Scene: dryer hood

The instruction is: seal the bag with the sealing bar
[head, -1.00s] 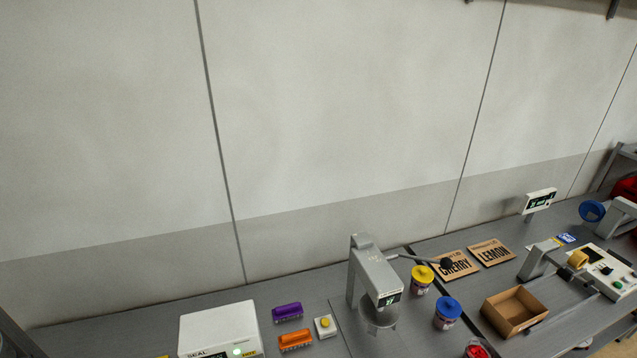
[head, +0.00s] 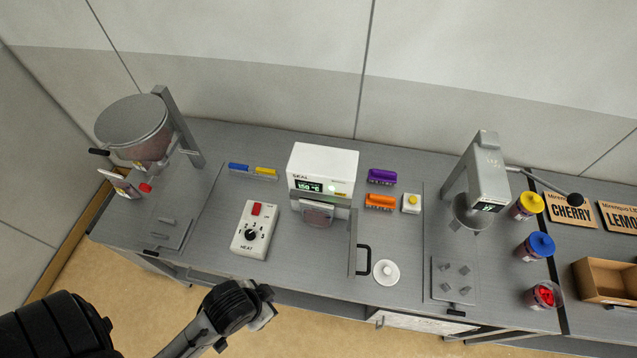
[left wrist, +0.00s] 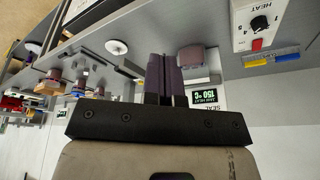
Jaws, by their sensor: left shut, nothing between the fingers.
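The white sealer (head: 323,165) stands at the middle of the bench, its display reading 150 °C and a green light lit. A reddish-brown bag (head: 317,214) is at its front under a grey clamp part; it also shows in the left wrist view (left wrist: 194,64). A grey bar (head: 352,245) with a black handle (head: 364,259) extends forward at the sealer's right. My left gripper (head: 268,303) is at the bench's front edge, left of the handle and apart from it. Its fingers (left wrist: 166,75) are shut and empty. My right gripper is not in view.
A HEAT box (head: 252,232) with knob and red switch lies left of the sealer. A hopper (head: 135,130) stands far left. A white disc (head: 386,272) lies beside the handle.

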